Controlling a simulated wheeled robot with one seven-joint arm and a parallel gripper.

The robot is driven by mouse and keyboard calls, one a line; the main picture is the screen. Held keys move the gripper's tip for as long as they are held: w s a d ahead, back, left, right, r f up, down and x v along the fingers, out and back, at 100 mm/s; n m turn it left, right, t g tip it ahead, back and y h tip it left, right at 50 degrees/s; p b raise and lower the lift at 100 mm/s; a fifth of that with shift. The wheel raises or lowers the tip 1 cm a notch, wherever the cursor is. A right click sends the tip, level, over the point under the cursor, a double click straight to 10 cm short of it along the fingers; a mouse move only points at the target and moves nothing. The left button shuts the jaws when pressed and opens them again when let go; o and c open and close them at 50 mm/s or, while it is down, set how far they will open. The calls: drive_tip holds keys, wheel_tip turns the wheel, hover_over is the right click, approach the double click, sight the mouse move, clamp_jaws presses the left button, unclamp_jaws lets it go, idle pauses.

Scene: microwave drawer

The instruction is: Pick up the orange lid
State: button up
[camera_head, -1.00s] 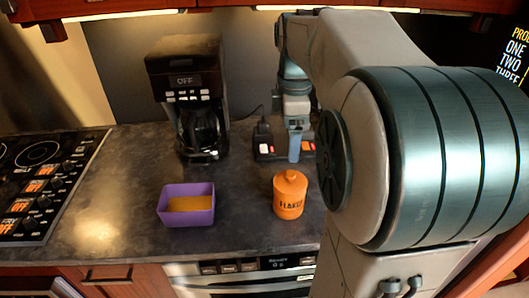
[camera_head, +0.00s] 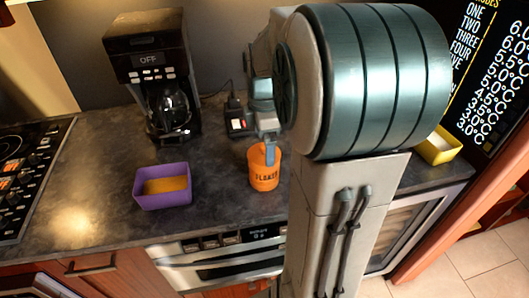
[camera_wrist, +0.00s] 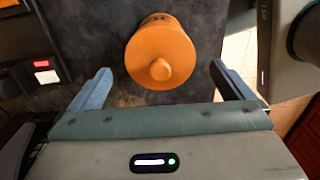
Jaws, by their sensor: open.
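The orange lid (camera_wrist: 160,45) with its round knob sits on top of an orange canister (camera_head: 264,178) with dark lettering. The canister stands upright on the dark counter near its front edge. My gripper (camera_wrist: 159,68) is open, with one finger on each side of the lid in the wrist view and gaps between fingers and lid. In the head view my gripper (camera_head: 269,153) is right at the canister's top, and a finger hides much of the lid there.
A black coffee maker (camera_head: 158,75) and a dark device with red and white switches (camera_head: 238,123) are behind. A stove (camera_head: 25,165) is at left, a yellow box (camera_head: 438,146) at right. Counter lies bare around the purple bin.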

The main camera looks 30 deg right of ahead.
wheel_tip(320, 180, down, 2)
drive_tip(key=shift+f, duration=0.2)
drive_tip(key=c, duration=1)
drive_tip(key=shift+o, duration=0.2)
drive_tip(key=shift+r, duration=0.1)
